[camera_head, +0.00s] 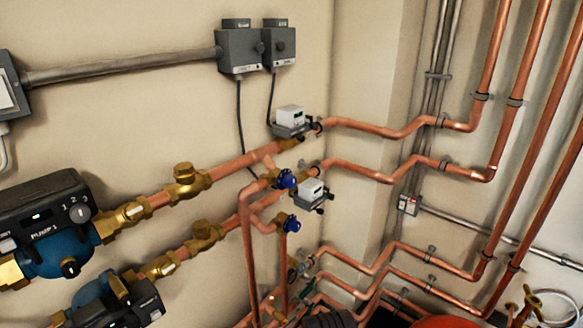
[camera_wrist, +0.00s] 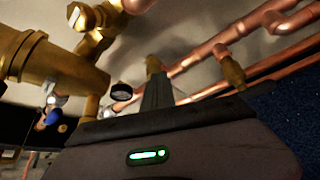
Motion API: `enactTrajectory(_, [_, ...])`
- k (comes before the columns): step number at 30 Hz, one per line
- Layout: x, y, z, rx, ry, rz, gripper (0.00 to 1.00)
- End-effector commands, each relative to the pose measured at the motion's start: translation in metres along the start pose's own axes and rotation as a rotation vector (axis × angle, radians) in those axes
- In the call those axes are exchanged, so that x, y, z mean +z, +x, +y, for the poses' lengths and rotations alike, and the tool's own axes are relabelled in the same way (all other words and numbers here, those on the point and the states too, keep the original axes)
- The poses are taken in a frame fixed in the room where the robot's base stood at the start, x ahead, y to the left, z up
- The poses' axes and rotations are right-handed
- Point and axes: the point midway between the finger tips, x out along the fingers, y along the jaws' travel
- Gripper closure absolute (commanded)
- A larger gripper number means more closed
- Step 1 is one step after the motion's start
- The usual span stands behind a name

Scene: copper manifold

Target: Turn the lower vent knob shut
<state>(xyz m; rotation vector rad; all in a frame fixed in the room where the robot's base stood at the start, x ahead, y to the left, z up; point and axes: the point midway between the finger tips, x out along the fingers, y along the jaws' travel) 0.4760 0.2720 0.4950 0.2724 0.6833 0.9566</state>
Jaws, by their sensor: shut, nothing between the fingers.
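In the head view, two blue knobs sit on brass valve bodies at the copper pipes, one above the other. The upper blue knob (camera_head: 286,178) is beside a white-topped actuator. The lower blue knob (camera_head: 292,224) is at a pipe bend below it; no label shows to name either as a vent. My gripper (camera_wrist: 157,90) shows dark and shut in the wrist view, with nothing between its fingers. A small blue part (camera_wrist: 52,118) and a dark round knob (camera_wrist: 120,90) appear there beyond it, to the left. I cannot tell which fitting they belong to. My gripper is not clear in the head view.
An upper pump (camera_head: 60,225) and a lower pump (camera_head: 115,300) stand at the left. White-topped actuators (camera_head: 291,115) sit on the pipes. Copper pipes (camera_head: 375,170) run to the right wall. In the wrist view, brass fittings (camera_wrist: 60,75) crowd the left.

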Motion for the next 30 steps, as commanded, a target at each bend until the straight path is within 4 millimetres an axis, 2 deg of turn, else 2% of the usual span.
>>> enactTrajectory(10, [0.004, -0.008, -0.002, 0.0, 0.001, 0.003, 1.0])
enactTrajectory(18, [-0.016, -0.047, -0.002, -0.001, 0.003, 0.002, 1.0])
enactTrajectory(21, [-0.021, -0.055, -0.002, 0.0, 0.001, 0.002, 1.0])
enactTrajectory(30, [-0.025, -0.057, 0.002, 0.002, 0.001, 0.002, 1.0])
